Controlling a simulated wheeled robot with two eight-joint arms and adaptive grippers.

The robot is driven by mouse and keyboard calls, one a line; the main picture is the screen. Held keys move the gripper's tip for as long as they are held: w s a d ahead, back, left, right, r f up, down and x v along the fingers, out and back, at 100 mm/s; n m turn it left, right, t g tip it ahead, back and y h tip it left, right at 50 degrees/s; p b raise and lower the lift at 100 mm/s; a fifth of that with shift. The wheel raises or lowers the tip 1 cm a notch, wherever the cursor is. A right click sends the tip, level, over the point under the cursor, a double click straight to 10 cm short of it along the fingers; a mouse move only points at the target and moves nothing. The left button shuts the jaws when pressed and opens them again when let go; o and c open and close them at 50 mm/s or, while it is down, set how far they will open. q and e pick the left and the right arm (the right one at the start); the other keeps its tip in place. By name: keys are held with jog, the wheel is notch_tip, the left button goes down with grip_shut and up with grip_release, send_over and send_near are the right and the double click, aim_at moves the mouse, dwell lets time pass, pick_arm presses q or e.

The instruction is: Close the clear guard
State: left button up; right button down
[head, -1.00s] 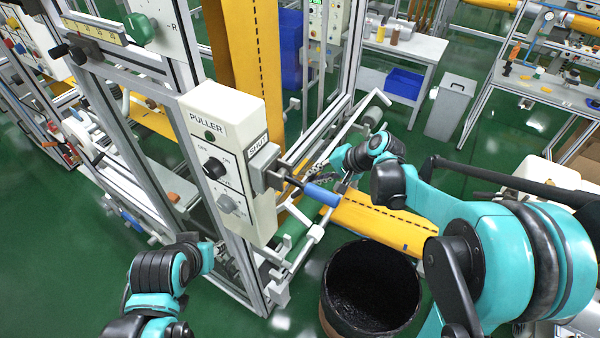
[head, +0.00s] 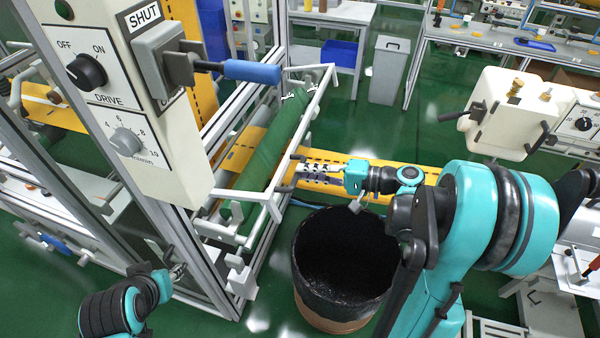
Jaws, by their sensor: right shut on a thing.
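The clear guard (head: 303,133) is a white tube frame on the side of the puller machine. Its outer bars stand out from the machine, with a green roller behind them; its clear panel is hard to make out. My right gripper (head: 298,168) is at the guard's outer edge, shut on the guard's handle, with the fingers pointing left. My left gripper (head: 178,271) is low beside the machine's lower frame, apart from the guard. Its fingers are too small to read.
A lever with a blue grip (head: 252,72) sticks out right from the switch box marked SHUT (head: 165,65), above the guard. A black-lined bin (head: 343,265) stands below my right arm. Green floor is open at the back.

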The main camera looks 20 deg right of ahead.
notch_tip(320, 180, down, 8)
jog(key=b, duration=0.6)
jog(key=shift+s+d+f, duration=0.15)
jog(key=shift+s+d, duration=0.05)
jog(key=shift+s, duration=0.25)
jog(key=c, duration=1.5)
grip_release()
jog(key=shift+f, duration=0.1)
jog(key=shift+c, duration=0.2)
jog(key=shift+w, duration=0.1)
